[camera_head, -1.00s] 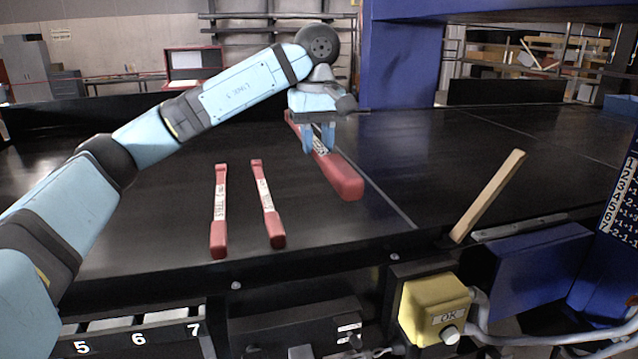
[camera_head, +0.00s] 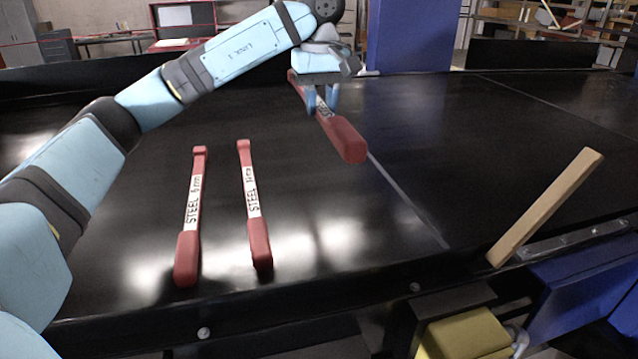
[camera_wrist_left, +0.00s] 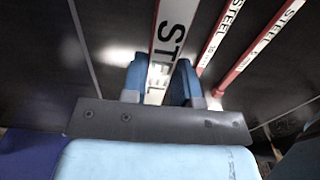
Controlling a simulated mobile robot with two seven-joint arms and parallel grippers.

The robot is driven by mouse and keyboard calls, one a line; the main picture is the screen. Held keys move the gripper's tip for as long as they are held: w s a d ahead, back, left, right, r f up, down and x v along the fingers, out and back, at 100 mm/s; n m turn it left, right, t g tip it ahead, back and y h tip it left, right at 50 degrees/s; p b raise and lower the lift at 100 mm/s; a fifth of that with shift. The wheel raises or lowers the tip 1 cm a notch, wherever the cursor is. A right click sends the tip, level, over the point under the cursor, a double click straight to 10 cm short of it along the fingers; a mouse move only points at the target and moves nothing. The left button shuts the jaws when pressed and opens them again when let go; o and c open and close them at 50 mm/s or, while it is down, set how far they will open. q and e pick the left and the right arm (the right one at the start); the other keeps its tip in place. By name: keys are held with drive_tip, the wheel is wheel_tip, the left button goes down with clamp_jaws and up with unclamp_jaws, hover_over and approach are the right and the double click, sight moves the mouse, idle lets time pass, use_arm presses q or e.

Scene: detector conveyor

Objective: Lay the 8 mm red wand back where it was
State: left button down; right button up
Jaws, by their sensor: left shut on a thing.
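My left gripper (camera_head: 322,103) is shut around the labelled middle of a red-ended wand (camera_head: 343,138). The wand's thick red end points toward me, over the dark belt near the pale line. I cannot read its size. In the left wrist view, the fingers (camera_wrist_left: 161,88) stand either side of its white label (camera_wrist_left: 175,25), of which "ST" shows. Two similar red wands lie side by side to its left: a left one (camera_head: 191,215) and a right one (camera_head: 252,205), both labelled "STEEL", sizes hard to read. My right gripper is out of view.
The black belt (camera_head: 350,240) is bare between the right lying wand and the pale line (camera_head: 410,205). A blue post (camera_head: 408,40) stands behind, and a yellow box (camera_head: 465,335) sits below the front edge.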

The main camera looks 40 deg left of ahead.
use_arm(q)
wheel_tip(320, 180, down, 4)
drive_tip(key=p, duration=0.1)
hover_over(321, 198)
wheel_tip(321, 198, down, 10)
drive_tip(key=shift+r, duration=0.15)
wheel_tip(321, 198, down, 4)
drive_tip(key=shift+a+p, duration=0.1)
drive_tip(key=shift+p, duration=0.45)
drive_tip(key=shift+f, duration=0.25)
drive_tip(key=c, duration=1.3)
unclamp_jaws()
drive_tip(key=shift+f, duration=0.15)
drive_tip(key=shift+c, duration=0.2)
drive_tip(key=o, duration=0.5)
drive_tip(key=shift+c, duration=0.2)
